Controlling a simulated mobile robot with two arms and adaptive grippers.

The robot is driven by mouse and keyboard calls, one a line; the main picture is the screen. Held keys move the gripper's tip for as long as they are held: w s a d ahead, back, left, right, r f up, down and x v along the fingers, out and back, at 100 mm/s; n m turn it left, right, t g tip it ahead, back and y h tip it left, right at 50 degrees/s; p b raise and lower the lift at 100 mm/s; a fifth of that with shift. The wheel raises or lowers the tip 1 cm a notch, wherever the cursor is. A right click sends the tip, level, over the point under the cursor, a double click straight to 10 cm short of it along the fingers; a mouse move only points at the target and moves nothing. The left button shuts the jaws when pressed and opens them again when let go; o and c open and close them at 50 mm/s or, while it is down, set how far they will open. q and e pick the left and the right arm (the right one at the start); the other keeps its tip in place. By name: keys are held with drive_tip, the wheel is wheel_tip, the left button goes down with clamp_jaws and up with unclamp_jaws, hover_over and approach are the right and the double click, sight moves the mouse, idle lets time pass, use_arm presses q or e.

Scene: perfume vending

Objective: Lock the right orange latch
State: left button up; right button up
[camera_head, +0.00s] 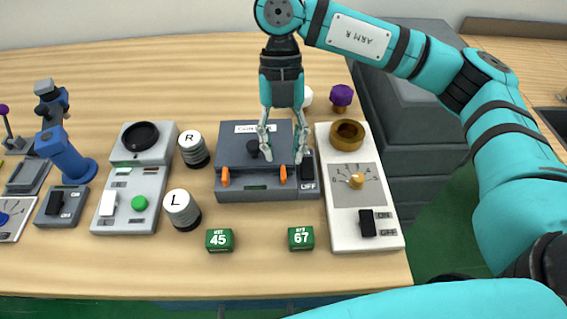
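My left gripper is not in view.
A white panel (384,241) with a brass ring (347,134) and orange dial (356,181) stands right of the box. White cylinders marked R (193,149) and L (182,209) stand left. The table's front edge is clear.

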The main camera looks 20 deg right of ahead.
drive_tip(key=v, duration=0.6)
drive_tip(key=shift+w+r, duration=0.2)
drive_tip(key=shift+r, duration=0.15)
